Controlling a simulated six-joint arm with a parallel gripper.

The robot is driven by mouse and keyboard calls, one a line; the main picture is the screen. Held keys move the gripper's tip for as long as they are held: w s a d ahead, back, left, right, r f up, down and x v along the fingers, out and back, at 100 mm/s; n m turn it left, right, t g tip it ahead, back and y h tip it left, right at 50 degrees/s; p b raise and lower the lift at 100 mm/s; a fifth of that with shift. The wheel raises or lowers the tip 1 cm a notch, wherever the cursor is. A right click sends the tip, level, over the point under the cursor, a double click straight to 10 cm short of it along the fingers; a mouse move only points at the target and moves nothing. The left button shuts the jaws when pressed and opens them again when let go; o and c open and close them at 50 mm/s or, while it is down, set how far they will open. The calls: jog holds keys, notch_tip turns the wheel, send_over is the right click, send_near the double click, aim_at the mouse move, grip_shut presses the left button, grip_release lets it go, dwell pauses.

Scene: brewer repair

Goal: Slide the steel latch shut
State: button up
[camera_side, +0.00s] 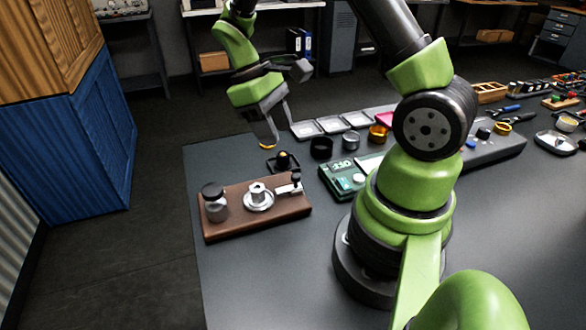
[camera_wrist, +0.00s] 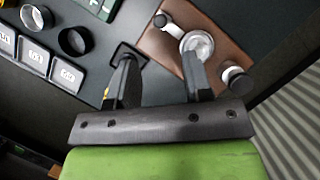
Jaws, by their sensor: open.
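The steel latch (camera_side: 288,188) is a small bright bar with a black knob, at the right end of a brown board (camera_side: 233,220). In the wrist view the latch (camera_wrist: 174,29) runs from its knob toward a round silver fitting (camera_wrist: 198,44). That fitting (camera_side: 258,197) also shows mid-board in the side view, and I cannot tell if the latch engages it. My gripper (camera_side: 277,126) is open, empty and raised above the table behind the board. In the wrist view its two fingers (camera_wrist: 158,60) stand apart, clear of the latch.
A black square holder with a knob (camera_side: 283,162) lies just behind the board. A green scale (camera_side: 345,178), dark rings (camera_side: 321,148) and pale trays (camera_side: 331,124) lie to the right and behind.

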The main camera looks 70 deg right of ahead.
aim_at(295, 175)
jog(key=x, duration=0.9)
jog(key=shift+s+f, duration=0.1)
jog(key=shift+f, duration=0.2)
